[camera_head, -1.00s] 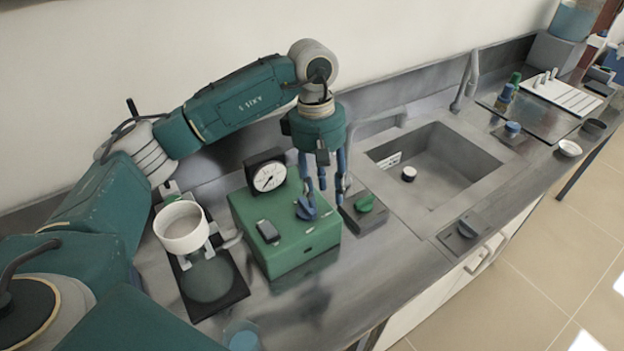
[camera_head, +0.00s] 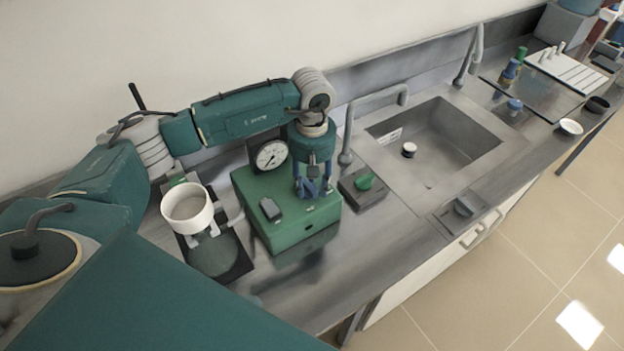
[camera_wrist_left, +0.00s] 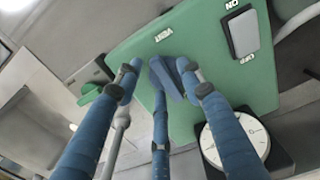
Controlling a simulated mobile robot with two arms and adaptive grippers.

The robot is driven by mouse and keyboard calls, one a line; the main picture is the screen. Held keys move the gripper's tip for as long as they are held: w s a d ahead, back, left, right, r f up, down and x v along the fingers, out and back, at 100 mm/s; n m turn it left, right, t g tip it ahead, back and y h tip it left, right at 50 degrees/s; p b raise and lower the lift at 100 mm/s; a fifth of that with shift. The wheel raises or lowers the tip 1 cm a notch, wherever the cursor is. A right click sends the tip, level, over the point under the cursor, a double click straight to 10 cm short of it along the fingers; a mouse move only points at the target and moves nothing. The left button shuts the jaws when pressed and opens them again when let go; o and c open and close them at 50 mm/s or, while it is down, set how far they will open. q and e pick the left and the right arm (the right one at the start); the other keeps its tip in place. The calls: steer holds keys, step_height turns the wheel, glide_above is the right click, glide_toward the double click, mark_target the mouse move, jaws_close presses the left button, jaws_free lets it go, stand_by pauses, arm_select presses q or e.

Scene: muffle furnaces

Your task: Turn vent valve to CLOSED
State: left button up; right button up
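The vent valve is a blue knob (camera_wrist_left: 165,78) on top of a green box (camera_head: 275,235), beside the printed word VENT (camera_wrist_left: 170,32). My left gripper (camera_head: 312,190) points down over the right part of the box, with its blue fingers around the knob. In the left wrist view the left gripper (camera_wrist_left: 160,82) has its fingers spread, with a gap between the left finger and the knob. The right finger is close to the knob; contact is unclear. The fingers mostly hide the knob in the head view. My right gripper is not in view.
A round gauge (camera_head: 270,155) stands behind the box, and an ON/OFF switch (camera_head: 270,209) is on its top. A white cup (camera_head: 187,208) is at the left. A green knob (camera_head: 364,182) on a dark block and a sink (camera_head: 485,165) are at the right.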

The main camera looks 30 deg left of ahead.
arm_select(q)
steer(key=c, duration=1)
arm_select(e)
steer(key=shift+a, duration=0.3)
